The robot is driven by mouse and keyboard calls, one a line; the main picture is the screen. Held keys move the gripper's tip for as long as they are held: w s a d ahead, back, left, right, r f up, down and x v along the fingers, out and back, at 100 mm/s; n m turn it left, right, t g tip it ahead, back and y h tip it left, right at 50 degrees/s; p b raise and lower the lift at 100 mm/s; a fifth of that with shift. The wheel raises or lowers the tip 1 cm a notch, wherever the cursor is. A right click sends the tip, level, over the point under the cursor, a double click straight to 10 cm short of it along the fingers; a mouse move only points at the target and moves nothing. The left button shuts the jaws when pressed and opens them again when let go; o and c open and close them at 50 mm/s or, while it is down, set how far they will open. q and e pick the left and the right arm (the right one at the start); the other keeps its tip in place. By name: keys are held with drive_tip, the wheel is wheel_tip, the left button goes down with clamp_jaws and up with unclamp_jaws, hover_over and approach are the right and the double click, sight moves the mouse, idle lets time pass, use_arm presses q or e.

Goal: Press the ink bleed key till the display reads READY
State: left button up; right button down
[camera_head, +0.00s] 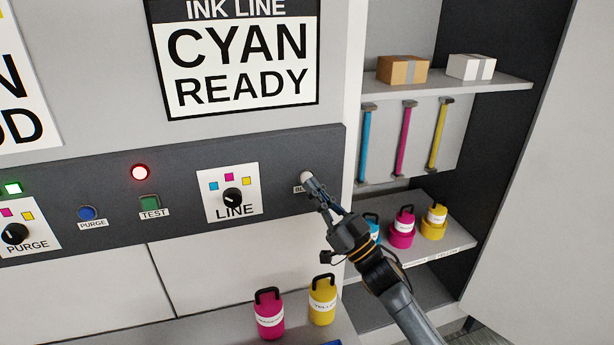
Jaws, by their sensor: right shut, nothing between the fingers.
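The display (240,62) on the panel reads INK LINE, CYAN READY. The bleed key (306,176) is a pale round button at the right end of the dark control strip. Its label (298,190) is mostly hidden behind my right gripper. My right gripper (311,183) is shut and empty, with its fingertips at the key. I cannot tell whether they press it or sit just in front of it. My left gripper is not in view.
The strip also holds a LINE knob (232,197), a green TEST key (149,202), a lit red lamp (139,172) and a blue PURGE button (87,213). Magenta (269,317) and yellow (322,303) bottles stand below. Shelves (480,82) with boxes are at right.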

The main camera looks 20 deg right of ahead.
drive_tip(key=shift+s, duration=0.15)
drive_tip(key=s+p, duration=0.2)
drive_tip(key=s, duration=0.3)
drive_tip(key=shift+d, duration=0.1)
idle(0.3)
drive_tip(key=shift+f+h, duration=0.1)
drive_tip(key=shift+h, duration=0.2)
